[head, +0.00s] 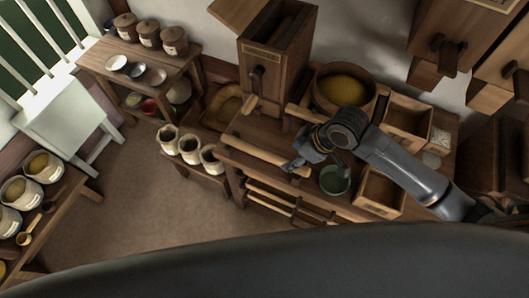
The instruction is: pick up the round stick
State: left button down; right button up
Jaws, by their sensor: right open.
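A long, light-brown round stick (258,153) lies slantwise along the front of the wooden worktable (240,130). My right gripper (296,164) comes in from the right and is open above the stick's right end. The gripper hides a little of the stick there. I cannot tell whether the fingers touch it. My left gripper is not in view.
A green bowl (334,180) stands just right of the gripper. A round tub of yellow grain (343,90) and open wooden boxes (407,117) stand behind and to the right. A tall wooden hopper (278,50) rises at the back. Several sacks (189,148) stand left.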

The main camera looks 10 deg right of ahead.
jog(key=w+d, duration=0.2)
jog(key=d, duration=0.1)
send_over(283, 160)
jog(key=d, duration=0.1)
jog(key=shift+g, duration=0.3)
jog(key=f, duration=0.5)
jog(key=s+f, duration=0.1)
jog(key=f, duration=0.1)
jog(key=shift+d+f+p, duration=0.2)
jog(key=shift+p, duration=0.2)
jog(key=shift+d+p+x, duration=0.15)
jog(key=shift+p+x, duration=0.2)
jog(key=shift+x, duration=1.05)
jog(key=shift+d+p+x, duration=0.2)
jog(key=shift+p+x, duration=0.1)
jog(key=shift+x, duration=1.05)
jog(key=shift+f, duration=0.1)
grip_shut()
